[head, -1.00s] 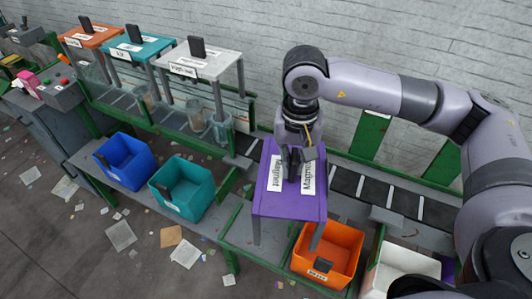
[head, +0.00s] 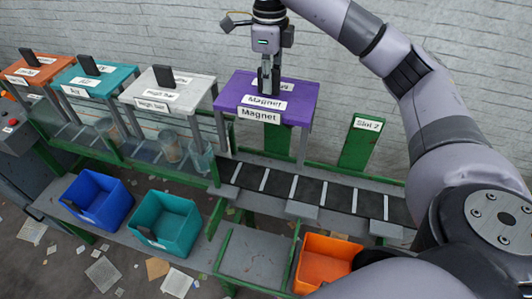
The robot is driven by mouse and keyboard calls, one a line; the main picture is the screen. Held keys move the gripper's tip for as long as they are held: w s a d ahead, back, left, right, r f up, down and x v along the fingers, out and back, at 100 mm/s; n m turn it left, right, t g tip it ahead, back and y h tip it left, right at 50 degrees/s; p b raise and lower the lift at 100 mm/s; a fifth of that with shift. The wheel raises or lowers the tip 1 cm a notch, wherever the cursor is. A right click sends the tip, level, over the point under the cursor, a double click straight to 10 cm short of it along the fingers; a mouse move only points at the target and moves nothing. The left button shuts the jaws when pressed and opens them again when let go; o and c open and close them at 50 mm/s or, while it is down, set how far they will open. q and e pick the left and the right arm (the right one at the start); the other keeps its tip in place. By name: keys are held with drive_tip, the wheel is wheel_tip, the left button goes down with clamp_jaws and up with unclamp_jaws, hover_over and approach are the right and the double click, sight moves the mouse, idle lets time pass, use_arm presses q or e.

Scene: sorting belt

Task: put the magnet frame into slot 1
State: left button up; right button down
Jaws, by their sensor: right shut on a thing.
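The magnet frame (head: 310,103) is a purple, table-like frame with thin grey legs and white "Magnet" labels. It is upright over the belt, to the right of the white frame. My right gripper (head: 268,88) is shut on the dark handle on its top. A green panel (head: 278,142) stands behind the frame, its upper part hidden, so I cannot read whether it is slot 1. A green panel labelled "Slot 2" (head: 365,124) stands to the right. I cannot tell whether the legs touch the belt's sides. My left gripper is not in view.
Orange (head: 30,70), teal (head: 90,77) and white (head: 172,85) frames stand over the belt at left. The dark belt (head: 325,195) is bare on the right. Blue (head: 98,199), teal (head: 166,222) and orange (head: 326,263) bins sit in front.

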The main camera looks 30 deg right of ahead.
wheel_tip(320, 180, down, 19)
drive_tip(key=p, duration=0.4)
drive_tip(key=shift+r, duration=0.2)
drive_tip(key=c, duration=2.1)
unclamp_jaws()
drive_tip(key=shift+f, duration=0.2)
drive_tip(key=o, duration=0.4)
drive_tip(key=shift+s, duration=0.1)
drive_tip(key=shift+o, duration=0.2)
drive_tip(key=shift+r, duration=0.1)
